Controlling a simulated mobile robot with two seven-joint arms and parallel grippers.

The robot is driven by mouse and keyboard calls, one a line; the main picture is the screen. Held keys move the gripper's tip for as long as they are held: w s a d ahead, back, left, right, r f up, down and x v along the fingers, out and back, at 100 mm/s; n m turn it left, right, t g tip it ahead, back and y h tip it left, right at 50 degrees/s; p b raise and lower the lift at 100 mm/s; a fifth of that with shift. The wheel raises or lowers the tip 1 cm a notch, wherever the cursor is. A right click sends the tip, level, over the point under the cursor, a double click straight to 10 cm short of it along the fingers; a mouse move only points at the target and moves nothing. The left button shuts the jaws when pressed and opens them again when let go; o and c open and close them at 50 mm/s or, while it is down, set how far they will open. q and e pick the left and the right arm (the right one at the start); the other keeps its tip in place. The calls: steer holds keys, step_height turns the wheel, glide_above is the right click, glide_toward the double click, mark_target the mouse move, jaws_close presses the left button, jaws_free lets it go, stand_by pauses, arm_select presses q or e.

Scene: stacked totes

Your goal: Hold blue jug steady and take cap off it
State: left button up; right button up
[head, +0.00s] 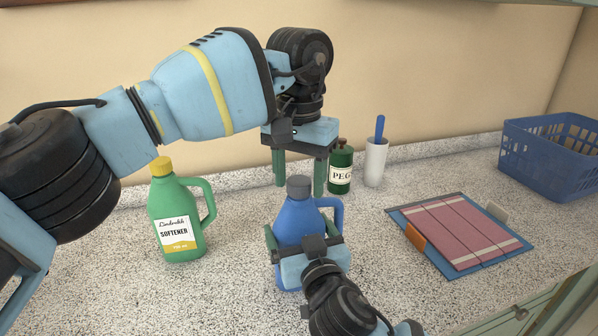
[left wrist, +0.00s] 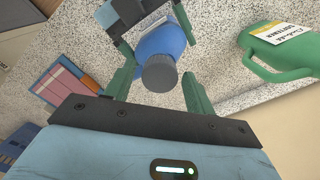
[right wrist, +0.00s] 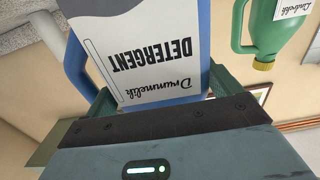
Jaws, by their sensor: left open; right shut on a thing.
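The blue jug (head: 297,222) stands upright on the speckled counter, with its handle to the right. Its grey cap (head: 299,187) is on its neck. My right gripper (head: 312,262) is shut on the jug's body from the front; in the right wrist view the jug's white detergent label (right wrist: 150,50) lies between the fingers. My left gripper (head: 298,182) points down above and just behind the cap, fingers open. In the left wrist view the cap (left wrist: 159,73) shows between the spread green fingers, with no visible contact.
A green softener jug (head: 178,215) with a yellow cap stands to the left. A dark green bottle (head: 340,168) and a white cup (head: 376,162) with a blue handle stand behind. A blue board with folded pink cloth (head: 457,232) and a blue basket (head: 545,165) are at right.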

arm_select(q)
steer(key=c, duration=1)
steer(key=n, duration=1.6)
steer(key=shift+n, duration=0.3)
steer(key=n, duration=0.4)
steer(key=shift+r+n, duration=0.1)
steer(key=shift+n, duration=0.3)
steer(key=n, duration=0.4)
steer(key=shift+n, duration=0.3)
steer(key=n, duration=0.4)
steer(key=shift+n, duration=0.4)
steer(key=n, duration=0.4)
steer(key=shift+n, duration=0.3)
steer(key=n, duration=0.4)
steer(key=shift+n, duration=0.4)
steer(key=n, duration=0.4)
steer(key=shift+n, duration=0.3)
steer(key=n, duration=0.4)
steer(key=shift+n, duration=0.4)
steer(key=n, duration=0.4)
steer(key=shift+r+n, duration=0.1)
steer(key=shift+n, duration=0.2)
